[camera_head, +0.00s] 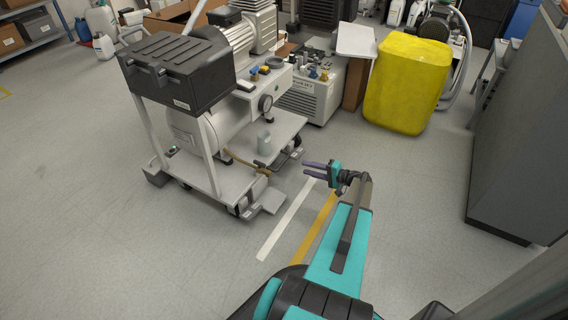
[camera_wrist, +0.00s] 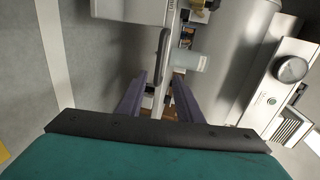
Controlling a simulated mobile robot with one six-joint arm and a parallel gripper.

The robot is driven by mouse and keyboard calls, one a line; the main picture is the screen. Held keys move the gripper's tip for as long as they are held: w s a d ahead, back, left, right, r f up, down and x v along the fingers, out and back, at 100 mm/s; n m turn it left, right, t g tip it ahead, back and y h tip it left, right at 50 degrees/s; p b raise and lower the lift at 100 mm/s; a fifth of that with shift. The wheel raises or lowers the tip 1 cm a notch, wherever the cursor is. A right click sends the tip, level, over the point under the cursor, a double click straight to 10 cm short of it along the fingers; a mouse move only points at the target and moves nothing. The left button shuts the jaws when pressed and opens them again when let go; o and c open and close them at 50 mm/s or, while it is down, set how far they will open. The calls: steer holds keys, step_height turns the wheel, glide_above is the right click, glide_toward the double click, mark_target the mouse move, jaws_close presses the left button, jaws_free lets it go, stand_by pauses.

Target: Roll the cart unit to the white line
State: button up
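The cart unit (camera_head: 225,178) is a white wheeled platform carrying a compressor with a grey tank, a black box and a gauge. It stands left of the white line (camera_head: 286,222), apart from it. In the wrist view, parts of the cart unit fill the middle and right, with the gauge (camera_wrist: 291,68) at right; the white line (camera_wrist: 54,55) runs along the left. My gripper (camera_head: 305,168) is right of the cart and above the floor near the line's far end. Its purple fingers (camera_wrist: 159,88) are apart, with a dark handle-like bar showing beyond them. Contact is not clear.
A yellow line (camera_head: 315,228) runs beside the white line. A grey cabinet (camera_head: 520,130) is at right. The floor at front left is clear.

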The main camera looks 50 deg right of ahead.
mark_target(284, 161)
steer(key=shift+w, duration=0.15)
steer(key=b+x, duration=0.4)
steer(key=x, duration=0.9)
steer(key=shift+w+a+f, duration=0.1)
steer(key=shift+w+f, duration=0.05)
steer(key=shift+w, duration=0.05)
jaws_close()
